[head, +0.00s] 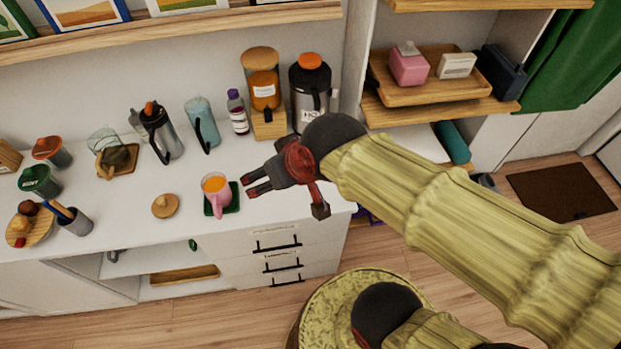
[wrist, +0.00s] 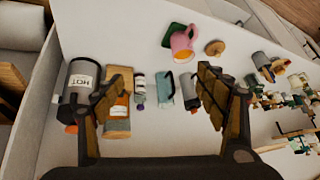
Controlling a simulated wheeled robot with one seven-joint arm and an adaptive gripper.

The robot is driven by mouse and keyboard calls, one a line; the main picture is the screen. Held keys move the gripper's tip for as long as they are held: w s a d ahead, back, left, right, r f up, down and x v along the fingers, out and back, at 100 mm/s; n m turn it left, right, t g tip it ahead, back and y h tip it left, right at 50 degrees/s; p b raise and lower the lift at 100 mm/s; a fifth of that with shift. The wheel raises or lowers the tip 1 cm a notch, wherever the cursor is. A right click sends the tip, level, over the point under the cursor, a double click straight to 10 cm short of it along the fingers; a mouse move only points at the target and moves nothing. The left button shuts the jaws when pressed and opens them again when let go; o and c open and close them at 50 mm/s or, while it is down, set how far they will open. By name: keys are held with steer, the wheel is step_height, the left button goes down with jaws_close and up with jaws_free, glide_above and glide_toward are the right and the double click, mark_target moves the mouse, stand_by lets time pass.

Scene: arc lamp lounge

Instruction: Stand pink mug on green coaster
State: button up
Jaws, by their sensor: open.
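The pink mug (head: 216,189), with something orange at its top, stands upright on the green coaster (head: 234,201) on the white counter. In the wrist view the pink mug (wrist: 182,40) shows beyond the fingers, with the green coaster (wrist: 172,33) partly hidden behind it. My gripper (head: 248,186) is open and empty, just to the right of the mug in the head view and apart from it. In the wrist view my gripper's fingers (wrist: 152,95) are spread wide with nothing between them.
A round wooden coaster (head: 165,206) lies left of the mug. Behind stand a blue pitcher (head: 203,125), a purple-capped bottle (head: 237,112), an orange jar (head: 263,92) on a wooden stand and a HOT dispenser (head: 310,90). The counter's front edge is close to the mug.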

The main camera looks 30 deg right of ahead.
steer(key=s+d+r+g+h, duration=0.1)
steer(key=s+d+r, duration=0.1)
steer(key=s+d, duration=0.2)
steer(key=shift+s+d+r+m, duration=0.15)
steer(key=shift+s+d+m, duration=0.2)
steer(key=shift+s, duration=0.9)
